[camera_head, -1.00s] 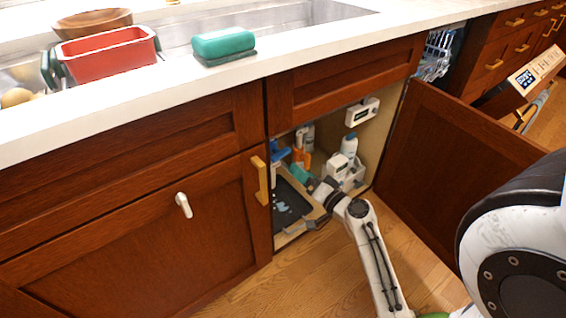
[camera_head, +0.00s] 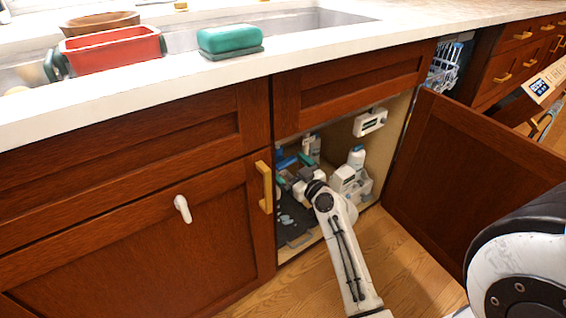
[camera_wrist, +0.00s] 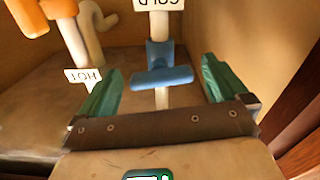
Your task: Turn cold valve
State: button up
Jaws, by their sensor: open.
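The cold valve is a blue handle (camera_wrist: 163,76) on a pale vertical pipe in the wrist view. A white COLD tag (camera_wrist: 158,4), upside down in the picture, hangs above it. My gripper (camera_wrist: 157,68) has its two green fingers spread wide, one to each side of the blue handle. Both look apart from it, and nothing is held. An orange valve (camera_wrist: 42,12) is at the upper left, with a white HOT tag (camera_wrist: 84,77) below it. In the head view my arm reaches into the open sink cabinet, and the wrist hides part of the interior.
The cabinet door (camera_head: 465,160) stands open on the right. A white caddy (camera_head: 352,186) with bottles stands inside, right of my arm. A white box with a display (camera_head: 370,122) is on the inner wall. The closed left door has a gold handle (camera_head: 264,187).

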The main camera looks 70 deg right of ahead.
aim_at(283, 162)
jog(key=shift+x, duration=1.8)
jog(key=shift+c, duration=0.4)
jog(key=c, duration=0.8)
jog(key=shift+m+b, duration=0.55)
jog(key=shift+m, duration=0.45)
jog(key=shift+c, duration=0.2)
jog(key=o, duration=0.9)
jog(key=shift+s, duration=0.1)
jog(key=v, duration=1)
jog(key=shift+s+a+p, duration=0.25)
jog(key=shift+a+p, duration=0.05)
jog(key=shift+p, duration=0.1)
